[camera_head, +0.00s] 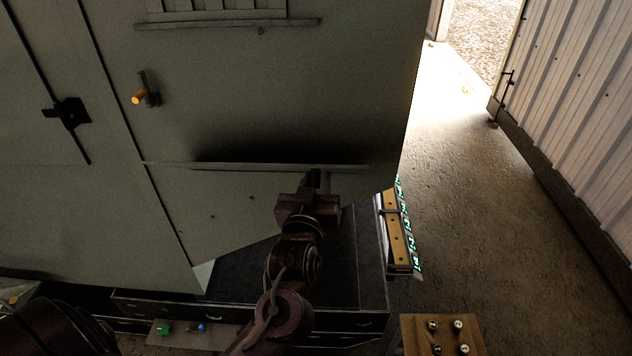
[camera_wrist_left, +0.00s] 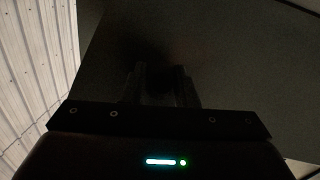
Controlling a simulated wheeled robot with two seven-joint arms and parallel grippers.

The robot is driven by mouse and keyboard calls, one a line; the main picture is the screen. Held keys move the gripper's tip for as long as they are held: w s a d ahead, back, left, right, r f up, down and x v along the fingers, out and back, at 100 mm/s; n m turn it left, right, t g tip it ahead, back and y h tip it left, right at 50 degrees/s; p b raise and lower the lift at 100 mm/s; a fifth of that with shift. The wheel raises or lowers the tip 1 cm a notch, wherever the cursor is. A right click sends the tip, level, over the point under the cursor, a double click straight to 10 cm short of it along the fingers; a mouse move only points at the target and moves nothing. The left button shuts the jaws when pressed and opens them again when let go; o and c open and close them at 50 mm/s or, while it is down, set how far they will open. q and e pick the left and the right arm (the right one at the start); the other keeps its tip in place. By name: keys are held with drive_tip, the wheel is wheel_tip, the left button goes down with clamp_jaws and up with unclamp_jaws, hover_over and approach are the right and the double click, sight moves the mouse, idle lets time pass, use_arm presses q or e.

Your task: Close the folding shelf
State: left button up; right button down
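My left gripper (camera_head: 314,180) is in front of a large grey-green door panel, at a thin horizontal ledge (camera_head: 240,166) that looks like the folding shelf's edge. Whether it touches the ledge is unclear. In the left wrist view the two dark fingers (camera_wrist_left: 161,85) stand apart, with nothing clear between them, facing a dark flat panel (camera_wrist_left: 220,60). A dark band of shadow lies above the ledge. The shelf's fold angle is hard to tell. My right gripper is not in view.
A second ledge (camera_head: 225,24) and an orange-tipped handle (camera_head: 145,92) are higher on the panel. A dark drawer unit (camera_head: 340,265), a yellow-topped strip box (camera_head: 398,235) and a wooden block with knobs (camera_head: 442,334) are below. Open floor (camera_head: 480,220) lies right, before a corrugated wall (camera_head: 575,110).

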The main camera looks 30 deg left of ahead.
use_arm(q)
drive_tip(key=shift+a+r, duration=0.1)
drive_tip(key=shift+r, duration=0.05)
clamp_jaws()
